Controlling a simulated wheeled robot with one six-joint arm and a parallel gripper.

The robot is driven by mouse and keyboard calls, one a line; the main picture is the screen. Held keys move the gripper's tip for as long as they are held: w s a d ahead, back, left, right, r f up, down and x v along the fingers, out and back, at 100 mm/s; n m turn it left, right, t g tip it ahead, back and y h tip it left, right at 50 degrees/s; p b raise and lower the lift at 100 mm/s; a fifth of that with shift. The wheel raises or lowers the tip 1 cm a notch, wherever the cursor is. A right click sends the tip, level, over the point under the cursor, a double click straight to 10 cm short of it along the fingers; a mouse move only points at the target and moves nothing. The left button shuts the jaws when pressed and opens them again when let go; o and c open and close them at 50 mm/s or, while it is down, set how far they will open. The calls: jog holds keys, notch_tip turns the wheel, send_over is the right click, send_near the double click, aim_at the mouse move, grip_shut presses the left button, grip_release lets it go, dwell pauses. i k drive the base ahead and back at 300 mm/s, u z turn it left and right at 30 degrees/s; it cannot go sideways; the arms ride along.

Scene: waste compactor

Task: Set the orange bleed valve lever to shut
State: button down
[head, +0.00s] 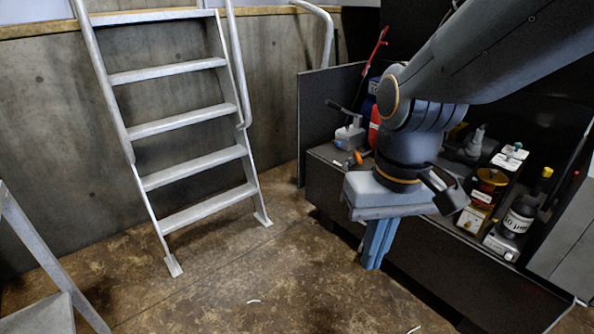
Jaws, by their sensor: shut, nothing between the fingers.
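A small orange part (358,157), which looks like the bleed valve lever, shows low on the machine's shelf, just left of my arm. It is small in the picture, and I cannot tell which way it is set. My gripper (372,262) points down in front of the shelf's front edge, with its blue fingers together and empty. It is apart from the orange part, lower and slightly to the right in the picture. My arm and wrist hide part of the equipment behind the orange part.
A grey pump-like unit (349,137) with a black handle and a red-tipped lever (379,45) stand at the shelf's left end. Bottles and boxes, including a dark bottle (518,217), stand to the right.

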aim_at(355, 153)
jog(key=u, duration=0.45)
jog(key=i, duration=1.05)
jog(key=z, duration=0.85)
jog(key=i, duration=0.75)
jog(key=z, duration=0.6)
